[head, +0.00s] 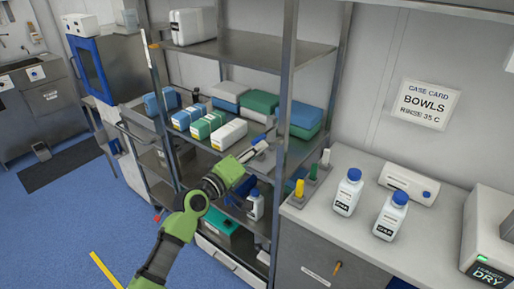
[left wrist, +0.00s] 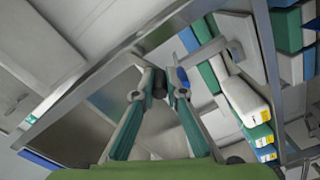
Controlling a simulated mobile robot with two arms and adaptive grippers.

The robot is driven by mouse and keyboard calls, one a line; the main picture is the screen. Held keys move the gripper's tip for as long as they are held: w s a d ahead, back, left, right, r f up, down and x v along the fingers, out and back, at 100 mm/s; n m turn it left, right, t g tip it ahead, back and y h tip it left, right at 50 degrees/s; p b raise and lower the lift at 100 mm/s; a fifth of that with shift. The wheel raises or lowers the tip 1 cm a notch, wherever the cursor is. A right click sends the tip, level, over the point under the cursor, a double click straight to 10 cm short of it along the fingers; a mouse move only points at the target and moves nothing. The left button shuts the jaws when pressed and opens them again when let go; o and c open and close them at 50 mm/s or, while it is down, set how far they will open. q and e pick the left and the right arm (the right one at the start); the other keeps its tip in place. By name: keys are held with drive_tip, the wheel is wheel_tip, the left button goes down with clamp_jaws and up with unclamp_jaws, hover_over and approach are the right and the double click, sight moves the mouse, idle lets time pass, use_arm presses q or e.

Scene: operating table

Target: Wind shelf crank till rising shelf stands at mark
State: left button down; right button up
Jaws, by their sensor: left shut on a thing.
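My left gripper (head: 264,143) reaches up from the bottom of the head view to the front of the steel rack, near its right front post. A grey crank arm (left wrist: 209,50) seems to run from there, partly hidden. The shelf behind, carrying boxes (head: 229,133), looks level; I cannot tell for sure that it is the rising one. My right gripper is not in view.
The rack's upper shelf (head: 255,45) holds a white case (head: 193,26). Right of the rack, a counter (head: 335,225) bears two blue-capped bottles (head: 348,192) and small upright coloured pegs (head: 313,171). The blue floor (head: 50,235) is clear at left.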

use_arm(q)
drive_tip(key=shift+s+d+f+n, duration=0.1)
drive_tip(key=shift+f+n, duration=0.25)
drive_tip(key=shift+n, duration=0.15)
drive_tip(key=c, duration=2)
unclamp_jaws()
drive_tip(key=shift+c, duration=0.2)
drive_tip(key=v, duration=1.2)
